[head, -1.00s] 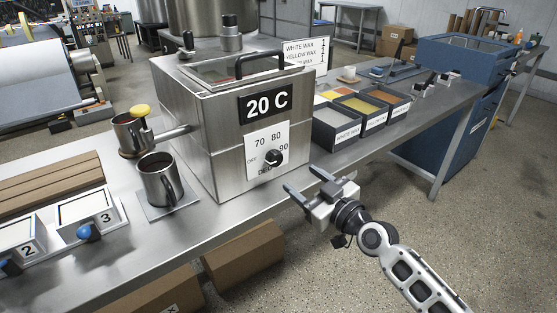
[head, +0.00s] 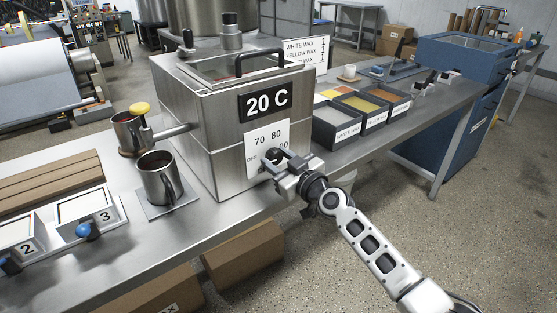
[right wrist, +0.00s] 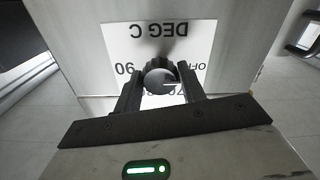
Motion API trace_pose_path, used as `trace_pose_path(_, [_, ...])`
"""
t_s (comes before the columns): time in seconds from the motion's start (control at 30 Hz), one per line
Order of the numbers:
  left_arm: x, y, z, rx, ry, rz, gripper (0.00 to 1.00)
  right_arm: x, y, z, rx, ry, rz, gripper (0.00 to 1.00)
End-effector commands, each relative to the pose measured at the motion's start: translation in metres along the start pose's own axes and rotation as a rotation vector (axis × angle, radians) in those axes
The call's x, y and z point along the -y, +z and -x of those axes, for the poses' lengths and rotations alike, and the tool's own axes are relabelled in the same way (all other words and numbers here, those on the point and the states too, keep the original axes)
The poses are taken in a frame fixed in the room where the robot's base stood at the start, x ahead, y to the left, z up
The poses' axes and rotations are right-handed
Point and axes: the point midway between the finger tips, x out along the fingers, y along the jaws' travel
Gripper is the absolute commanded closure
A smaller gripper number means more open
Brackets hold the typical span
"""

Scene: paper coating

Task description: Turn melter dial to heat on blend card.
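The melter (head: 228,150) is a steel box with a "20 C" display (head: 266,101) and a white dial plate (head: 267,138) marked OFF, 70, 80, 90. Its black dial (head: 273,156) is partly hidden by my right gripper (head: 282,163). In the right wrist view the dial (right wrist: 160,78) sits between the two fingers of my right gripper (right wrist: 160,88); its white mark points right, toward OFF on the upside-down plate. The fingers are close beside the dial; whether they press on it I cannot tell. The blend card (head: 304,54) stands behind, listing waxes; its numbers are unreadable. My left gripper is not in view.
Wax bins (head: 338,125) stand right of the melter. A metal cup (head: 160,178) on a plate and another cup (head: 131,132) under the spout stand to its left. Numbered boxes (head: 86,212) are at the left front. Cardboard boxes (head: 243,255) are below the bench.

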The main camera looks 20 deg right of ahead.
Motion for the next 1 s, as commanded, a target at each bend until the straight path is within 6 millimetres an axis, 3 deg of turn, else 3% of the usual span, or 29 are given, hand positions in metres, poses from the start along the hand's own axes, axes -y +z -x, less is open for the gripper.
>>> trace_pose_path(0.03, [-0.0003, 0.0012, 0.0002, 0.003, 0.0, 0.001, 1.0, 0.0, 0.0001, 0.0002, 0.0, 0.0, 0.0, 0.74])
trace_pose_path(0.1, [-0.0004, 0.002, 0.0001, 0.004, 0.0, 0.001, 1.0, 0.0, 0.0001, 0.0002, 0.0, 0.0, 0.0, 0.85])
trace_pose_path(0.57, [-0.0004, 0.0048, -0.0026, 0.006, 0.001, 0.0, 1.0, 0.0003, 0.0007, 0.0004, 0.0, 0.0, -0.094, 0.85])
trace_pose_path(1.0, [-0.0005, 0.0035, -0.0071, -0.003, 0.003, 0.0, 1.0, 0.0009, 0.0011, 0.0004, 0.001, 0.0, -0.469, 0.85])
